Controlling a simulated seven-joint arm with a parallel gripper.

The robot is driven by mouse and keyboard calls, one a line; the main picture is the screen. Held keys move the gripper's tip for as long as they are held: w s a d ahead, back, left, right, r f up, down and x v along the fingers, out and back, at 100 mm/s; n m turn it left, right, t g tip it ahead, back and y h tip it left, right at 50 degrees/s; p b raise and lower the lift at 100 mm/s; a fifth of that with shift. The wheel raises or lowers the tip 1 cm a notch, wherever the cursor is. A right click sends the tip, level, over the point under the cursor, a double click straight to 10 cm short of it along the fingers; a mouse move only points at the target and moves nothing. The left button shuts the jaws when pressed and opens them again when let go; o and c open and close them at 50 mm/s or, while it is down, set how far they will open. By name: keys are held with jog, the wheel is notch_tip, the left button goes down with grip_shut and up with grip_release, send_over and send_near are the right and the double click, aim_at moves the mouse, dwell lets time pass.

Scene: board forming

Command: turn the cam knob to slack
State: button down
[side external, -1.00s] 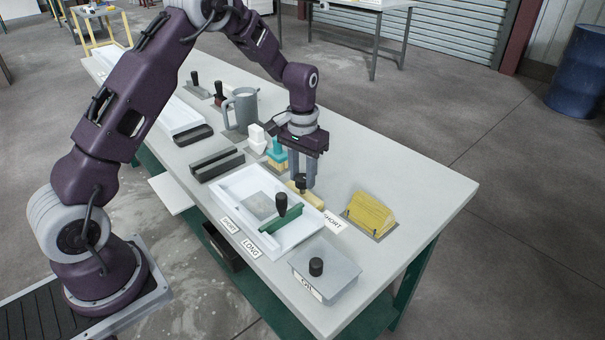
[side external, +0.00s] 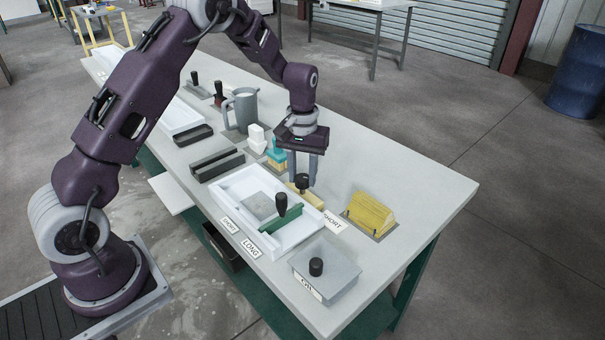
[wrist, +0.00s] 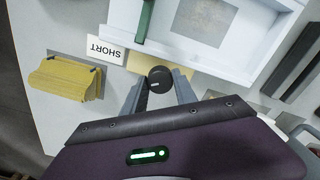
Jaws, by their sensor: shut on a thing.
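The cam knob is a short black round knob (side external: 303,179) on a pale yellow block (side external: 316,201) at the far long side of the white tray (side external: 232,200). In the wrist view the knob (wrist: 160,79) shows from above with a small pale mark on its top. My gripper (side external: 303,174) points down, with one finger on each side of the knob, and is shut on it. In the wrist view my gripper's fingers (wrist: 160,88) flank the knob. The label SHORT (wrist: 104,49) lies beside the pale yellow block. The knob's lower part is hidden.
A green bar with a black handle (side external: 280,213) stands across the tray. A grey jug (side external: 241,110) and a teal-topped brush (side external: 276,155) stand behind. The table's right end is clear.

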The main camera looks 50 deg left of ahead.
aim_at(302, 177)
jog(key=shift+w, duration=0.1)
jog(key=c, duration=1)
grip_release()
notch_tip(302, 177, up, 8)
jog(key=shift+f, duration=0.25)
jog(key=s+d+r+m+t, duration=0.2)
jog(key=s+d+r, duration=0.1)
jog(key=s+r, duration=0.4)
jog(key=s+d+r+m+t, duration=0.1)
jog(key=s+d+r, duration=0.2)
jog(key=s+r, duration=0.5)
jog(key=s+d+f+m+t, duration=0.1)
jog(key=s+d+m+t, duration=0.1)
jog(key=s, duration=1.3)
jog(key=shift+d+m+t, duration=0.3)
jog(key=shift+m, duration=0.3)
